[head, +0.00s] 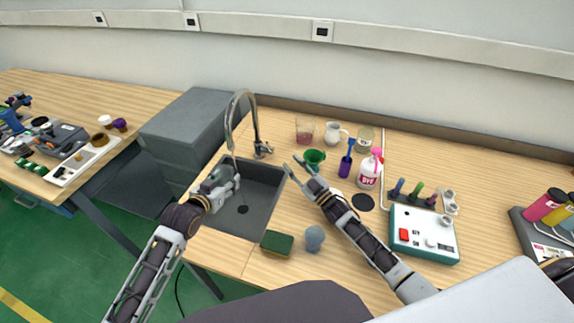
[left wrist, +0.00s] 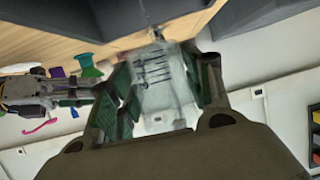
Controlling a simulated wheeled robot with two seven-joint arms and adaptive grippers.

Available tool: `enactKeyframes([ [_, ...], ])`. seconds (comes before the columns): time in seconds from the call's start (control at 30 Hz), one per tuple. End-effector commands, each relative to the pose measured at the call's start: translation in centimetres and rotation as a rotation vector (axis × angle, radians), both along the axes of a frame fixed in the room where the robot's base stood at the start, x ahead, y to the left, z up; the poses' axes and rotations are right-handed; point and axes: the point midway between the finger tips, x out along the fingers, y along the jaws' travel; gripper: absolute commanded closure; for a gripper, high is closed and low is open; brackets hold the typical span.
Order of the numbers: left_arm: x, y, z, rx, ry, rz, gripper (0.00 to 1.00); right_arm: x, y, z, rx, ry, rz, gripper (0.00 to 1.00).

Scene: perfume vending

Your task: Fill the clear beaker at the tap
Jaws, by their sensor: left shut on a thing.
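The clear beaker (left wrist: 165,95) with dark graduation marks is between the fingers of my left gripper (left wrist: 158,92) in the left wrist view. In the head view my left gripper (head: 228,181) is over the sink (head: 262,197), below the tap (head: 240,104); the beaker is hard to make out there. A thin line runs down from the spout toward the gripper; I cannot tell whether it is water. The beaker's fill level is unclear. My right gripper (head: 297,168) is open and empty, right of the sink, near a green funnel (head: 315,156).
A green sponge (head: 277,243) and a grey-blue rounded object (head: 314,238) lie in front of the sink. A white bottle (head: 369,173), a purple item (head: 346,167) and glassware stand behind my right arm. A white device (head: 423,232) stands farther right.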

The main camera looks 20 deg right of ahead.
Motion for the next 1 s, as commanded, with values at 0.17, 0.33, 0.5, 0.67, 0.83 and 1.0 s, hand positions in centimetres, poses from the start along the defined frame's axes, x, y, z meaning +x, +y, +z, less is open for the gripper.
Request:
enactKeyframes([
  [0.17, 1.3, -0.8, 0.1, -0.001, -0.002, 0.0, 0.71, 0.0, 0.0, 0.0, 0.0, 0.0, 0.0, 0.69],
  [0.33, 3.3, -2.1, 0.1, -0.002, -0.001, -0.001, 0.71, 0.0, 0.0, 0.0, 0.0, 0.0, 0.0, 0.69],
  [0.5, 5.2, -3.2, 0.1, -0.001, -0.001, 0.0, 0.71, 0.0, 0.0, 0.0, 0.0, 0.0, 0.0, 0.69],
  [0.67, 5.8, -3.6, 0.0, 0.001, 0.0, 0.0, 0.71, 0.0, 0.0, 0.0, 0.0, 0.0, 0.0, 0.69],
  [0.83, 5.8, -3.6, 0.0, 0.0, 0.0, -0.001, 0.71, 0.0, 0.0, 0.0, 0.0, 0.0, 0.0, 0.69],
  [1.0, 5.8, -3.6, 0.0, 0.001, 0.0, 0.0, 0.71, 0.0, 0.0, 0.0, 0.0, 0.0, 0.0, 0.69],
])
